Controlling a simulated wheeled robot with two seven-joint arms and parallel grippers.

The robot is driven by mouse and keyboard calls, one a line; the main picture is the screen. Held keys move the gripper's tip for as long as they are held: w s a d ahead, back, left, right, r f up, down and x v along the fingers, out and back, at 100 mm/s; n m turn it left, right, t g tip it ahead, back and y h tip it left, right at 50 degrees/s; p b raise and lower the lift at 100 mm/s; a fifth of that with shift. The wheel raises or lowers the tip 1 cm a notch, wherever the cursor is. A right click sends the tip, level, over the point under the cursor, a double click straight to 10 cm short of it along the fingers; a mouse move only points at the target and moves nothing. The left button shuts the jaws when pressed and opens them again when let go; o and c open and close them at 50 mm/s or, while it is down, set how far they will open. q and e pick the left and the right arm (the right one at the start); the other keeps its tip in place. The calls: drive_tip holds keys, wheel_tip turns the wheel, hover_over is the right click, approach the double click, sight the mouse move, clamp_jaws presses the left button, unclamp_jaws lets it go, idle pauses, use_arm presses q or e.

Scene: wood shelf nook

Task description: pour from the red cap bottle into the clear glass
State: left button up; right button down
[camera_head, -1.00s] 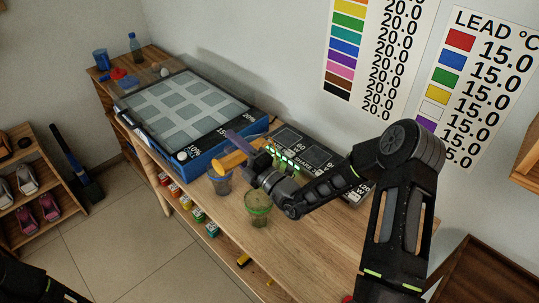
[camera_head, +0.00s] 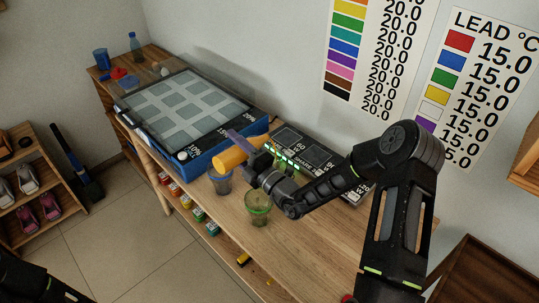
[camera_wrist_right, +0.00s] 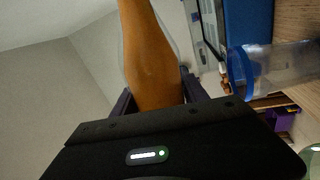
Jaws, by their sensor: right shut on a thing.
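My right gripper (camera_head: 249,146) is shut on a bottle with orange contents (camera_head: 238,154), taken to be the red cap bottle. The bottle lies far tilted, close to level, its left end above a clear glass with a bluish rim (camera_head: 221,183). No red cap shows on it. In the right wrist view the bottle (camera_wrist_right: 150,60) runs up from between the fingers, and the clear glass (camera_wrist_right: 275,64) shows to its right, apart from it. I cannot see any stream or whether the glass holds liquid. My left gripper is out of view.
A green glass (camera_head: 258,208) stands right of the clear glass, close below my right wrist. A blue-sided box with a grey grid top (camera_head: 190,100) and a dark panel with green lights (camera_head: 312,158) lie behind. The wooden top at front right (camera_head: 305,245) is clear.

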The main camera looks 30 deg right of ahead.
drive_tip(key=shift+w+d+m+h+p, duration=0.1)
drive_tip(key=shift+d+m+h+p, duration=0.15)
drive_tip(key=shift+m+p, duration=0.55)
drive_tip(key=shift+w+d+m+h+p, duration=0.1)
drive_tip(key=shift+d+m+h+p, duration=0.15)
drive_tip(key=shift+m+p, duration=0.5)
idle(1.7)
drive_tip(key=n+b, duration=0.1)
drive_tip(key=a+n+b, duration=0.1)
drive_tip(key=n+b, duration=0.1)
drive_tip(key=n+y+b, duration=0.1)
drive_tip(key=n, duration=0.1)
drive_tip(key=shift+s+a, duration=0.15)
drive_tip(key=shift+s, duration=0.1)
drive_tip(key=shift+b, duration=0.3)
